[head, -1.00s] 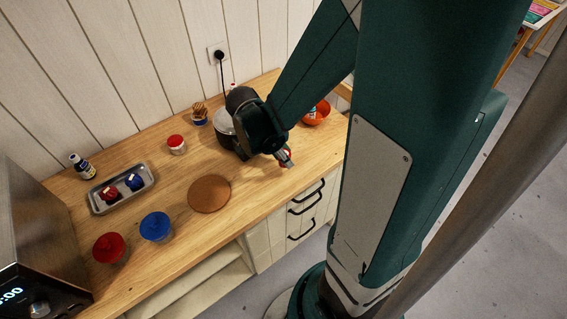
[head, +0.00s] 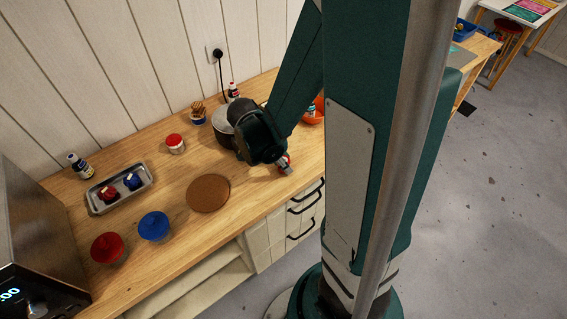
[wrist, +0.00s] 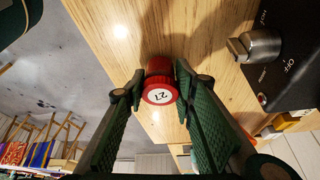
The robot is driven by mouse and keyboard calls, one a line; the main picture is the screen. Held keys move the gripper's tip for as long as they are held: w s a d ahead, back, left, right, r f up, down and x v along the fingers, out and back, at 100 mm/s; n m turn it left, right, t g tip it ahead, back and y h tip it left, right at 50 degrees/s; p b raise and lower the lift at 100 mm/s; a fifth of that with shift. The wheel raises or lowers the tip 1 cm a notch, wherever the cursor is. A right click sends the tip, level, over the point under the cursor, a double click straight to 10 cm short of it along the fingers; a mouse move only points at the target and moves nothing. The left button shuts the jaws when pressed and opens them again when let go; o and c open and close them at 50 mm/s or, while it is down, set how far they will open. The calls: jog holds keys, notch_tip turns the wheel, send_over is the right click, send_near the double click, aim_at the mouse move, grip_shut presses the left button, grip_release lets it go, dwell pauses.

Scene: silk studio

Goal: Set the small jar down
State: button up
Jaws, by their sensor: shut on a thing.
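The small jar (wrist: 160,82) is red, with a white round label reading 27 facing the wrist camera. My gripper (wrist: 158,98) is shut on it, one finger on each side. In the head view my gripper (head: 284,165) is over the right part of the wooden counter (head: 240,218), near its front edge. Only a bit of red shows at its fingertips there. The jar is close to the counter, but I cannot tell whether it touches.
A round brown mat (head: 208,193) lies left of my gripper. A pot (head: 222,126) stands behind, an orange bowl (head: 315,113) to the right. A knobbed black appliance (wrist: 285,70) is near my gripper.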

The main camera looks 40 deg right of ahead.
jog(key=shift+f, duration=0.2)
jog(key=o, duration=0.9)
jog(key=shift+r, duration=0.25)
jog(key=shift+p+v, duration=0.8)
jog(key=shift+v, duration=5.15)
jog(key=shift+r, duration=0.1)
